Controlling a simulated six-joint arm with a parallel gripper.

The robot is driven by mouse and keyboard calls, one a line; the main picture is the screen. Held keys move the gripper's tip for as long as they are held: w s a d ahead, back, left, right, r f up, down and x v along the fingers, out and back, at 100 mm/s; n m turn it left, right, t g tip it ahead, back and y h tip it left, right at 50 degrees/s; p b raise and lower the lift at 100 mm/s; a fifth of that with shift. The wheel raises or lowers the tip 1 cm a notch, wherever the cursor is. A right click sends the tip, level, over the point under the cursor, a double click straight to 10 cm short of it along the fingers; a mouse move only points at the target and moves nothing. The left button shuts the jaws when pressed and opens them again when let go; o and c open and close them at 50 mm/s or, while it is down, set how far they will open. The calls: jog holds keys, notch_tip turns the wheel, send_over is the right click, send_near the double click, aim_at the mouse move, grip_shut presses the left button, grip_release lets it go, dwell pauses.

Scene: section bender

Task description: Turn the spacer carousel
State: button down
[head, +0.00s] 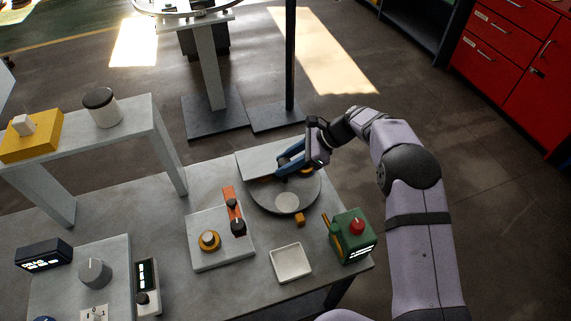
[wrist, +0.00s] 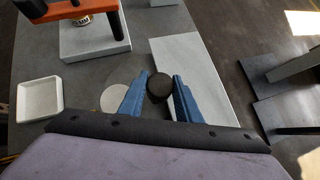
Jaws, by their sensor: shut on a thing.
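The spacer carousel (head: 259,199) is a round dark grey disc on the bench. It has a pale round pad (head: 287,203) near its front edge. In the wrist view part of the disc (wrist: 122,77) shows, with the pale pad (wrist: 115,98) left of my fingers. My gripper (head: 284,168) reaches over the disc from the right. In the wrist view its blue fingers (wrist: 157,93) are on either side of a round black knob (wrist: 159,86) and shut on it. The knob's lower part is hidden by the fingers.
A grey plate (head: 262,160) lies behind the disc. A white square tray (head: 290,263) and a green box with a red button (head: 352,236) stand in front. A small orange block (head: 299,219) sits beside the disc.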

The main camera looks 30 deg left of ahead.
jog(key=shift+r+n, duration=0.1)
jog(key=shift+n, duration=0.2)
jog(key=c, duration=1.3)
grip_release()
jog(key=shift+w+d+r+b, duration=0.2)
jog(key=shift+d+r+b, duration=0.1)
jog(key=shift+b, duration=0.15)
jog(key=b+v, duration=0.2)
jog(key=v, duration=0.4)
jog(key=shift+r, duration=0.15)
jog(key=shift+w, duration=0.1)
